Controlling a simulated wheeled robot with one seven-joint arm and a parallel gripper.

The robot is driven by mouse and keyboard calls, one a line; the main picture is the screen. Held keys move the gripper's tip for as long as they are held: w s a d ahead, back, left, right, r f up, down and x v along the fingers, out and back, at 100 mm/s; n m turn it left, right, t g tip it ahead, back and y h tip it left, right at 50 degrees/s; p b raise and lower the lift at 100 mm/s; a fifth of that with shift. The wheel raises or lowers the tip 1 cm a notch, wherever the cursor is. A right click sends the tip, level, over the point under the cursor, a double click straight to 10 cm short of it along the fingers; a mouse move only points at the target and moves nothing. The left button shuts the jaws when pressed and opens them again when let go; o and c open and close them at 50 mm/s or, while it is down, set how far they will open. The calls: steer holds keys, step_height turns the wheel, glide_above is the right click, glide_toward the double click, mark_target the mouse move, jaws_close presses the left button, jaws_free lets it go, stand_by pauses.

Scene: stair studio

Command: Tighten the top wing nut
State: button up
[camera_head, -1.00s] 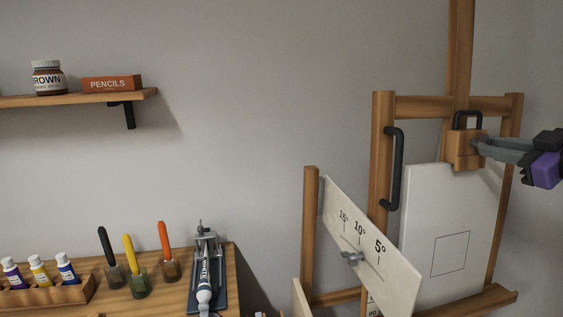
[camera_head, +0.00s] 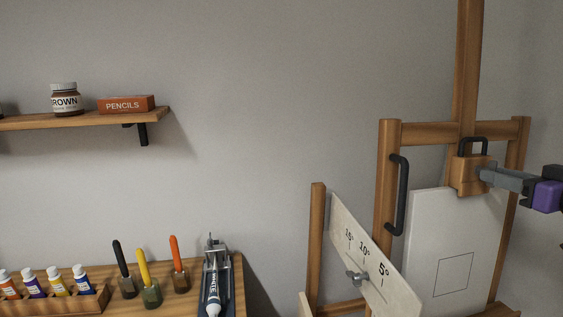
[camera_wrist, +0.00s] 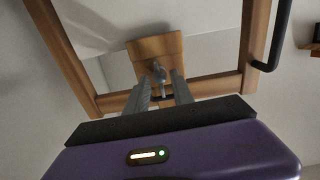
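The top wing nut (camera_wrist: 158,72) is grey and sits on the face of the wooden clamp block (camera_wrist: 150,46). In the head view this block (camera_head: 464,174) grips the easel's mast above the white canvas (camera_head: 430,260), and my fingers hide the nut. My gripper (camera_wrist: 162,76) reaches in from the right in the head view (camera_head: 488,174), its tips close to the block. In the wrist view its two grey fingers stand apart on either side of the nut, with a gap showing. I cannot tell whether either finger touches it.
A slanted angle board (camera_head: 365,262) with a lower wing nut (camera_head: 357,278) stands left of the canvas. A black handle (camera_head: 400,195) is fixed on the easel's left post. A side table (camera_head: 235,275) holds paint tubes and brushes. A wall shelf (camera_head: 85,119) is at upper left.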

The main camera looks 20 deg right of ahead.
steer(key=p+v, duration=0.1)
steer(key=v, duration=0.5)
stand_by(0.6)
